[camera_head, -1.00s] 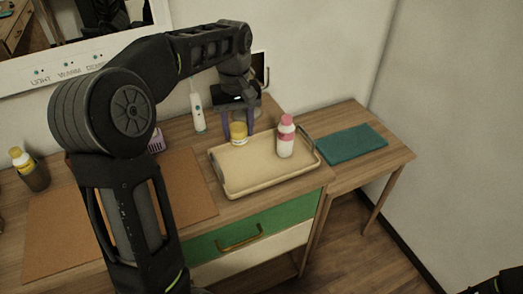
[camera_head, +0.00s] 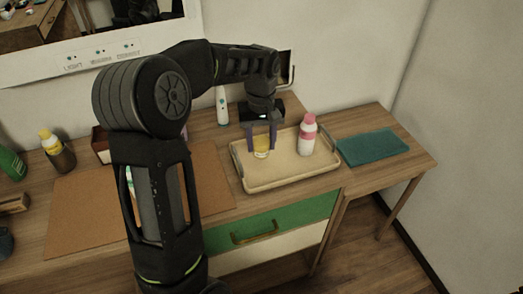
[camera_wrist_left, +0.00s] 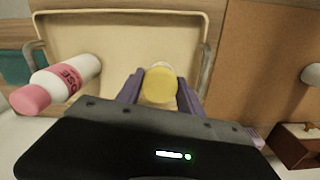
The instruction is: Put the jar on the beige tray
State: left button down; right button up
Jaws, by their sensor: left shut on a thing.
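The jar (camera_head: 261,153), small with a yellow lid, is between the purple fingers of my left gripper (camera_head: 261,148). The gripper is shut on it from above. The jar is over the left back part of the beige tray (camera_head: 262,187), inside its rim. I cannot tell whether its base touches the tray. In the left wrist view the yellow lid (camera_wrist_left: 159,85) sits between the fingertips, with the tray floor behind it. The lower jar is mostly hidden there. My right gripper is not in view.
A white bottle with a pink cap (camera_head: 307,135) stands on the tray, right of the jar. A teal mat (camera_head: 372,147) lies right of the tray. A brown mat (camera_head: 90,205) lies left. The tray's front is clear.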

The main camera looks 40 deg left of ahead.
aim_at(261, 152)
pick_arm(q)
jog(key=shift+f, duration=1.85)
jog(key=shift+f, duration=0.25)
jog(key=c, duration=0.7)
grip_release()
jog(key=shift+r, duration=0.1)
jog(key=shift+c, duration=0.2)
notch_tip(261, 152, up, 12)
jog(key=shift+r, duration=0.2)
